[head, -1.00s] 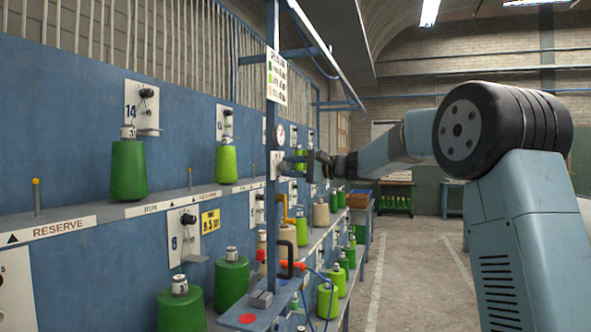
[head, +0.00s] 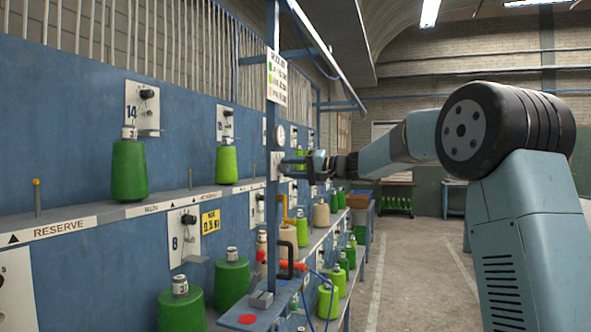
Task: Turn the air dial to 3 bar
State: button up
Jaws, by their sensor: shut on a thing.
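My gripper (head: 312,165) reaches in from the right, at the blue post (head: 272,120) in the middle of the head view. It is shut on the air dial, which sits at a pale plate (head: 278,164) on the post. The jaws cover the dial, so its setting cannot be read. A small round white gauge (head: 280,135) sits just above on the post. Its needle is too small to read from here.
A blue shelf (head: 250,318) with a red disc and a black handle (head: 291,252) juts out below. Green yarn cones (head: 128,172) stand on the rack ledges at left. A printed chart (head: 277,78) hangs above the gauge. The floor (head: 410,280) at right is clear.

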jog(key=shift+a+f, duration=0.15)
jog(key=shift+f, duration=0.15)
jog(key=o, duration=0.8)
jog(key=shift+o, duration=1.2)
jog(key=shift+r, duration=0.1)
jog(key=v, duration=1.3)
jog(key=shift+d, duration=0.45)
